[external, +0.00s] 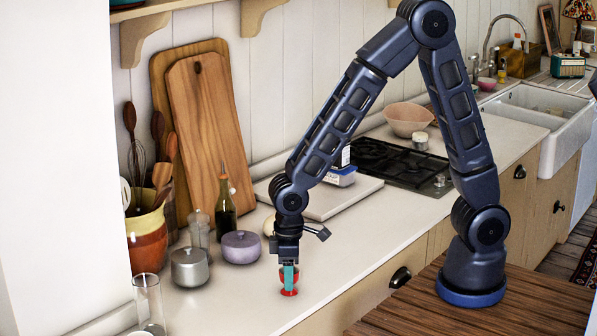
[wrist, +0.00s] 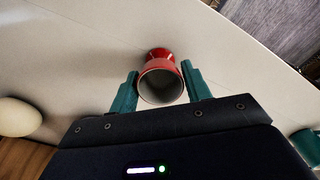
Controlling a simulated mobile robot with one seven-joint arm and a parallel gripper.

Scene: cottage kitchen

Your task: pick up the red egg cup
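The red egg cup (external: 289,291) stands on the pale worktop below my gripper (external: 289,277) in the external view, partly hidden by a teal finger. In the wrist view the egg cup (wrist: 160,72) shows its round open rim toward the camera and its red foot beyond. My gripper (wrist: 161,86) has its two teal fingers spread, one on each side of the cup.
A grey lidded pot (external: 189,267), a lilac lidded pot (external: 241,247) and a clear glass (external: 149,300) stand left of my gripper. A pale egg-shaped thing (wrist: 18,117) lies left in the wrist view. The worktop's front edge is close on the right.

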